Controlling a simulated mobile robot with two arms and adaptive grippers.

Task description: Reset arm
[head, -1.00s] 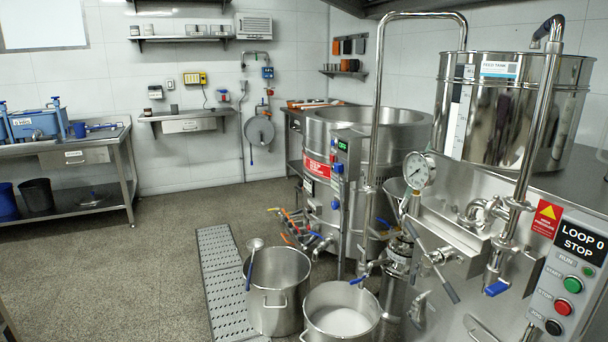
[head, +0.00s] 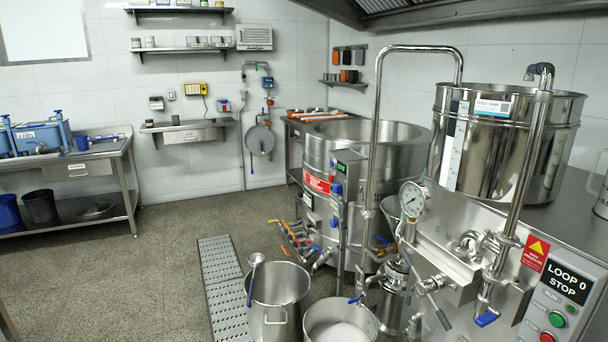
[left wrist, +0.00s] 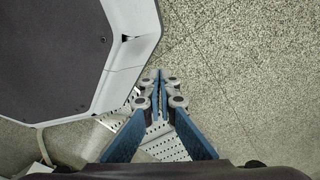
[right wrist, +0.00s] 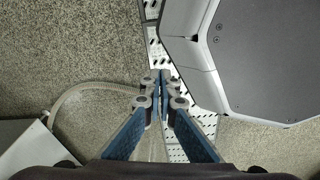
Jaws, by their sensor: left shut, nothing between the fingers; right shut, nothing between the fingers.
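My left gripper (left wrist: 157,82) shows in the left wrist view, with its blue fingers together and nothing between them. It hangs over the speckled floor and the perforated drain strip, beside my dark and white base. My right gripper (right wrist: 160,80) shows in the right wrist view, also shut and empty, above the floor on the other side of my base. Neither arm shows in the head view.
The colloid mill with its steel feed tank (head: 505,145) and LOOP 0 STOP panel (head: 560,290) stands at right. Two steel pots, one with a ladle (head: 277,290) and one with white contents (head: 340,325), stand in front. A large kettle (head: 365,170) is behind. Floor at left (head: 150,270) is clear.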

